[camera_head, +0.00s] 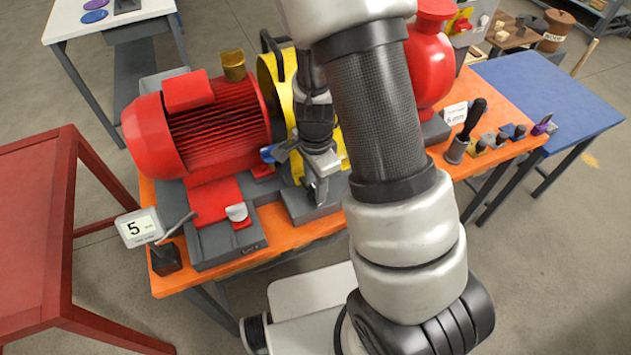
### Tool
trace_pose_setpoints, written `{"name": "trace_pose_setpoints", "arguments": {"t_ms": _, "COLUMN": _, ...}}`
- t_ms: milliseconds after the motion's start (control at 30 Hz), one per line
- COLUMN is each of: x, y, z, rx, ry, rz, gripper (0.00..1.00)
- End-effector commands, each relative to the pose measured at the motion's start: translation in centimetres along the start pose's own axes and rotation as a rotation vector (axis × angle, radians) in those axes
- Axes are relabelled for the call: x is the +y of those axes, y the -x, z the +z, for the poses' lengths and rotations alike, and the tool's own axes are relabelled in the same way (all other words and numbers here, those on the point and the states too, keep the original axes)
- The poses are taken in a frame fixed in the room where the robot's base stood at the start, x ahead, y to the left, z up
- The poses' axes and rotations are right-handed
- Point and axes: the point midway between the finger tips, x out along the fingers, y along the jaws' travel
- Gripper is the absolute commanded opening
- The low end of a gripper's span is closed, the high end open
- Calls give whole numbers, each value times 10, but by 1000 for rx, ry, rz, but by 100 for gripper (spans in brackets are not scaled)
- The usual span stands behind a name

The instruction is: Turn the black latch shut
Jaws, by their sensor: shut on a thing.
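The yellow guard (266,80) stands between the red motor (212,118) and my arm, with a black bar handle at its top. My gripper (300,170) is low at the front of this guard, fingers angled down and left. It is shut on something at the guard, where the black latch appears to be. The latch itself is hidden by the fingers and too small to make out, so its angle cannot be told.
My arm covers the middle of the orange bench. A red pump (430,62) stands behind it. A black-handled tool (471,122) stands upright at right.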

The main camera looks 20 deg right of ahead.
Motion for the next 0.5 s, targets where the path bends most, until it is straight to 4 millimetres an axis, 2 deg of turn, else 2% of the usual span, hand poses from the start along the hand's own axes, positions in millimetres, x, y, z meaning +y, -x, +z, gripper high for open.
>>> {"name": "trace_pose_setpoints", "arguments": {"t_ms": 500, "x": -1, "y": 0, "z": 0, "rx": -1, "ry": -116, "rz": -1, "gripper": 0}}
